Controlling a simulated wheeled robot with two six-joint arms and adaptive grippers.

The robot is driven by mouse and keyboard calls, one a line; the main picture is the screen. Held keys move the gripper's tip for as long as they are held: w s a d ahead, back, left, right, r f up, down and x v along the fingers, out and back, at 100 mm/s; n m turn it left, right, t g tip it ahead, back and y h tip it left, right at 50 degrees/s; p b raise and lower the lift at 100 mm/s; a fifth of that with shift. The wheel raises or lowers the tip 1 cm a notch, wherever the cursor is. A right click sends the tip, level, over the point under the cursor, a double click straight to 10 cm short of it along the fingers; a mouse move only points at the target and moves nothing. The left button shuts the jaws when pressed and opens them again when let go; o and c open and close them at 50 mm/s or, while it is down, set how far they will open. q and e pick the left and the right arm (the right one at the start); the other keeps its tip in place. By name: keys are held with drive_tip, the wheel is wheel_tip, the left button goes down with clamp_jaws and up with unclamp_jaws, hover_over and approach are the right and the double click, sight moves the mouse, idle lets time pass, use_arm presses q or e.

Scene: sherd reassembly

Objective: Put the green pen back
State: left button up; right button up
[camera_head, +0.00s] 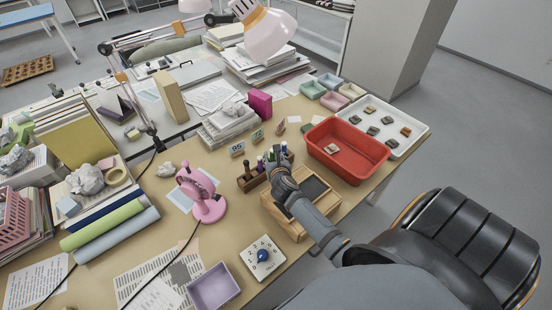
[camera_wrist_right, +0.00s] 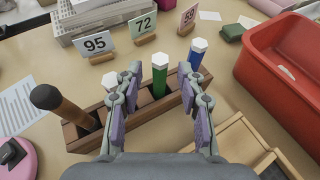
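The green pen (camera_wrist_right: 159,78) has a white six-sided top and stands upright in the wooden pen holder (camera_wrist_right: 78,138), in the right wrist view. The holder also shows in the head view (camera_head: 252,184). My right gripper (camera_wrist_right: 158,100) is open, its two purple-padded fingers apart on either side of the green pen, with gaps to it. In the head view my right gripper (camera_head: 274,170) is over the holder and hides part of it. My left gripper is in neither view.
A blue pen (camera_wrist_right: 197,55) stands just right of the green one; a dark wooden handle (camera_wrist_right: 58,103) stands at the holder's left. Another white top (camera_wrist_right: 109,80) is partly behind my left-hand finger. A red tray (camera_head: 346,150), wooden box (camera_head: 318,207) and pink fan (camera_head: 206,190) are nearby.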

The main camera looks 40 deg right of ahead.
drive_tip(key=v, duration=0.8)
